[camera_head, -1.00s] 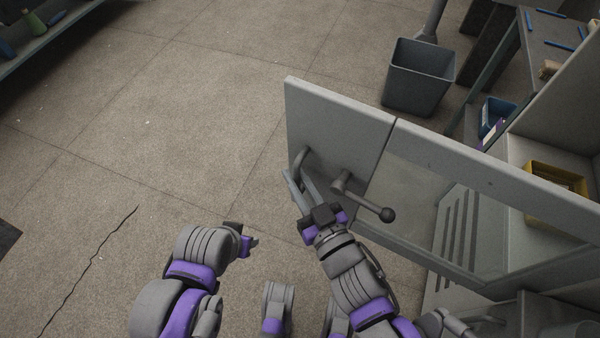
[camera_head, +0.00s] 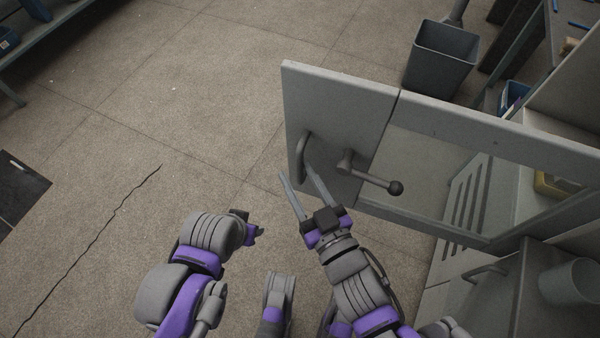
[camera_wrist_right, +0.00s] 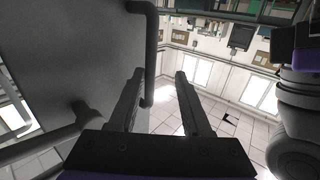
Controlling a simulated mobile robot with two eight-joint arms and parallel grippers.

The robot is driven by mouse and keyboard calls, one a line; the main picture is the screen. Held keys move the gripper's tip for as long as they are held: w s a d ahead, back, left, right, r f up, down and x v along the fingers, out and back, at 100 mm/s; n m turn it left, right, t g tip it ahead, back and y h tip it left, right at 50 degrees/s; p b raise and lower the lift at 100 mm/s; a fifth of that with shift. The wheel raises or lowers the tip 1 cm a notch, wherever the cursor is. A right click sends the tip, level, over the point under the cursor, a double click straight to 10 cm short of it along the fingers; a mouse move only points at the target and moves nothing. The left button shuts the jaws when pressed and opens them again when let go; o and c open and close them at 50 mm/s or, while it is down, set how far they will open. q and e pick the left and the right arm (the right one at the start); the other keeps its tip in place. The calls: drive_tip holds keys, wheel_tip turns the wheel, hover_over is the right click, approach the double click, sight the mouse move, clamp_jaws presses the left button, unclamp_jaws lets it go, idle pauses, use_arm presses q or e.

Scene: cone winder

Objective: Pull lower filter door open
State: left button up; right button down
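A grey door (camera_head: 337,110) stands swung out over the floor, in the middle right of the head view; I take it as the lower filter door. It has a curved bar handle (camera_head: 300,158) near its free left edge and a lever with a black knob (camera_head: 396,188). My right gripper (camera_head: 295,172) is open by the handle, its fingers apart. In the right wrist view the handle bar (camera_wrist_right: 151,50) reaches down beside the left finger; contact cannot be told. My left gripper (camera_head: 255,231) is away from the door, its fingers too small to judge.
A window panel and slotted panel (camera_head: 468,205) adjoin the door on the right. A grey cabinet (camera_head: 560,315) with a handle (camera_head: 485,271) stands at lower right. A dark bin (camera_head: 441,60) stands behind the door.

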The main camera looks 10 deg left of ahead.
drive_tip(key=shift+s+a, duration=0.15)
drive_tip(key=shift+s, duration=0.7)
drive_tip(key=c, duration=1.5)
unclamp_jaws()
drive_tip(key=shift+s+a+r, duration=0.1)
drive_tip(key=shift+s+r, duration=0.05)
drive_tip(key=shift+s, duration=0.35)
drive_tip(key=shift+o, duration=1.2)
drive_tip(key=shift+s+a, duration=0.15)
drive_tip(key=shift+o, duration=0.7)
drive_tip(key=shift+w, duration=0.3)
use_arm(q)
drive_tip(key=shift+s+a+r, duration=0.1)
drive_tip(key=shift+s+a, duration=0.1)
drive_tip(key=shift+s, duration=0.55)
use_arm(e)
drive_tip(key=shift+w, duration=0.1)
use_arm(q)
wheel_tip(320, 180, up, 7)
drive_tip(key=p, duration=0.6)
drive_tip(key=shift+s+r, duration=0.2)
drive_tip(key=shift+s, duration=0.05)
use_arm(e)
wheel_tip(320, 180, up, 10)
drive_tip(key=shift+w, duration=0.1)
